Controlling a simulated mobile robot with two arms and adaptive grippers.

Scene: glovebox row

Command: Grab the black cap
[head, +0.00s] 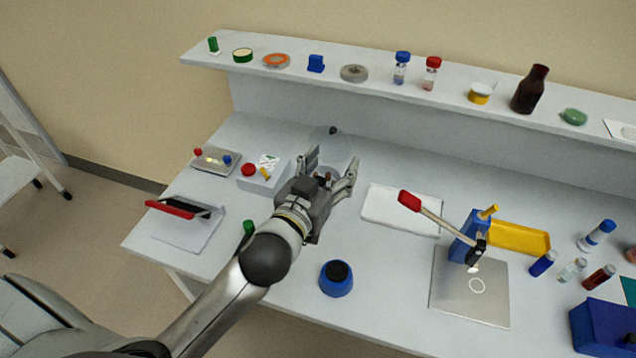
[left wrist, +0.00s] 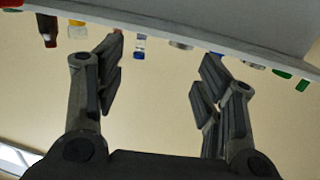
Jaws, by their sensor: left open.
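A round black cap (head: 338,271) sits on top of a squat blue container (head: 335,288) near the front edge of the bench in the head view. My left gripper (head: 333,162) is behind and above it, apart from it, with fingers spread and pointing toward the back of the bench. The left wrist view also shows the gripper (left wrist: 162,55) open, with nothing between its fingers. A clear round piece with a small dark knob (head: 332,130) is just beyond the fingers, partly hidden by them. The black cap is not in the left wrist view. My right gripper is not in view.
A white pad (head: 402,210) lies right of the gripper. A blue stand with a red-handled lever (head: 422,212) is farther right. A grey box with a red button (head: 249,170) is left. A raised shelf (head: 385,83) with bottles and lids runs along the back.

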